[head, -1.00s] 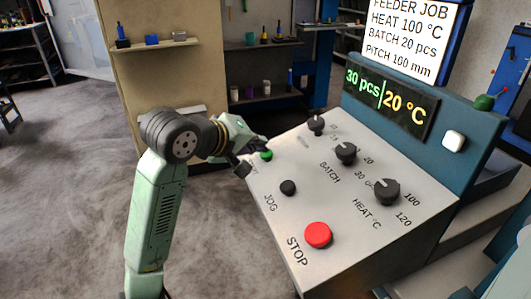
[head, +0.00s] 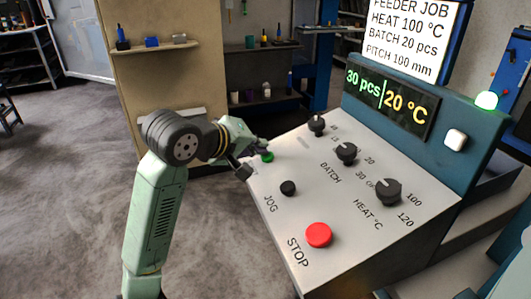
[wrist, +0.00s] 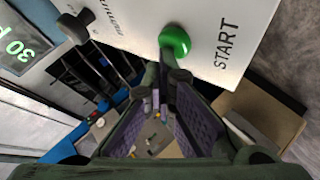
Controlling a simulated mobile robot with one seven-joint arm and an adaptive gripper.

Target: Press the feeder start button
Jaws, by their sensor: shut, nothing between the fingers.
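The green START button (head: 267,157) sits on the sloping grey control panel (head: 290,245), near its far left edge. In the wrist view the button (wrist: 174,41) is next to the word START. My gripper (head: 252,160) is beside the button in the head view. In the wrist view my closed fingertips (wrist: 166,68) lie just below the button, very near it; I cannot tell whether they touch. A green lamp (head: 487,100) on top of the console is lit. The display (head: 388,97) reads 30 pcs and 20 °C.
A black JOG button (head: 288,188) and a red STOP button (head: 318,235) are nearer on the panel. Several black knobs, including the HEAT knob (head: 387,191), stand to the right. A white sheet (head: 410,38) lists heat 100 °C, batch 20 pcs, pitch 100 mm.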

